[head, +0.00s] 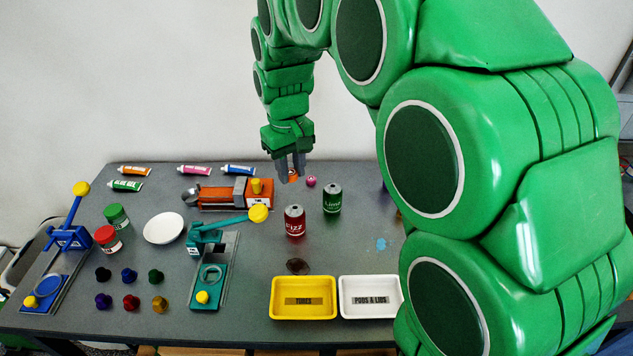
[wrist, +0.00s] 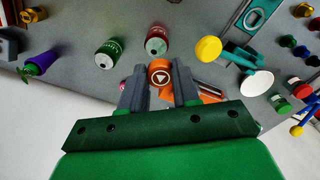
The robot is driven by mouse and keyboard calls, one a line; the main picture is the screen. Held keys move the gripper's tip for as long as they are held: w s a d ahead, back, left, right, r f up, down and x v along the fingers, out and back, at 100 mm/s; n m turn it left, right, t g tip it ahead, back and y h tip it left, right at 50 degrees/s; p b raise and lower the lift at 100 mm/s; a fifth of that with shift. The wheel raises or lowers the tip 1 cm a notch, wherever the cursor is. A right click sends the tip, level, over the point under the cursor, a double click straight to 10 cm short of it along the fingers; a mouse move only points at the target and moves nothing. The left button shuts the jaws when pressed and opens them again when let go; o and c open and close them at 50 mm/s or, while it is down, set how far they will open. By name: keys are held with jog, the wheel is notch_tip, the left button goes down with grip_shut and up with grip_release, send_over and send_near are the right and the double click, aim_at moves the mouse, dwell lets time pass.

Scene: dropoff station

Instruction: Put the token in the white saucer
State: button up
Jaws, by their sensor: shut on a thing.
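The orange token (wrist: 160,73) has a pale disc with a dark triangle mark. In the wrist view it sits between the fingertips of my gripper (wrist: 160,88), which is shut on it. In the head view my gripper (head: 290,172) points down above the far part of the table, and only a bit of the token shows there. The white saucer (head: 163,228) lies flat and empty on the table, to the left of and nearer than my gripper. It also shows at the right of the wrist view (wrist: 257,83).
An orange machine (head: 232,193) and a teal press (head: 212,262) stand near the saucer. Red (head: 294,221) and green (head: 332,199) cans stand below my gripper's right side. Jars (head: 107,237) sit left of the saucer. Yellow (head: 303,312) and white (head: 369,310) trays lie at the front.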

jog(key=w+a+n, duration=0.1)
jog(key=w+a, duration=0.2)
jog(key=a, duration=0.5)
jog(key=w+a+n, duration=0.1)
jog(key=w+a, duration=0.2)
jog(key=a, duration=0.4)
jog(key=n, duration=0.4)
send_near(167, 231)
jog(key=shift+f, duration=3.05)
jog(key=o, duration=1.1)
jog(key=shift+c, duration=0.2)
notch_tip(167, 231, up, 7)
